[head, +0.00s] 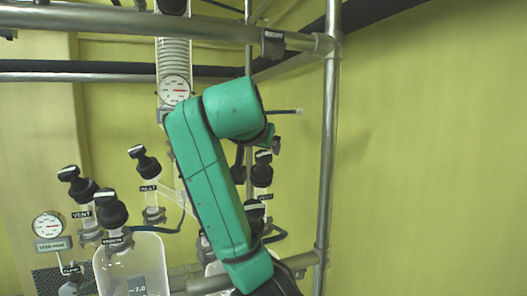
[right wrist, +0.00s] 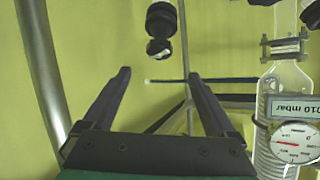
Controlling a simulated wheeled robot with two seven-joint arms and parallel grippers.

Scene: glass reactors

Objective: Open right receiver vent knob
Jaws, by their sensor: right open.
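A black knob (head: 262,172) stands on the right-hand glassware, just above a partly hidden label that seems to read VENT (head: 265,197). A black knob also shows in the right wrist view (right wrist: 161,24), beyond my right gripper (right wrist: 158,78); I take it to be the same one. The two dark fingers are spread apart, with nothing between them and the knob past their tips. In the head view my green right arm hides much of the right receiver, and the right gripper (head: 256,150) is mostly hidden near the knob. My left gripper is not in view.
A steel post (head: 328,150) stands right of the knob, with a rail (head: 120,22) across the top. A gauge (head: 175,90) sits on the column. Left are several black knobs, a glass vessel (head: 130,265) and another gauge (head: 47,225). A thin rod (right wrist: 165,80) crosses behind the fingers.

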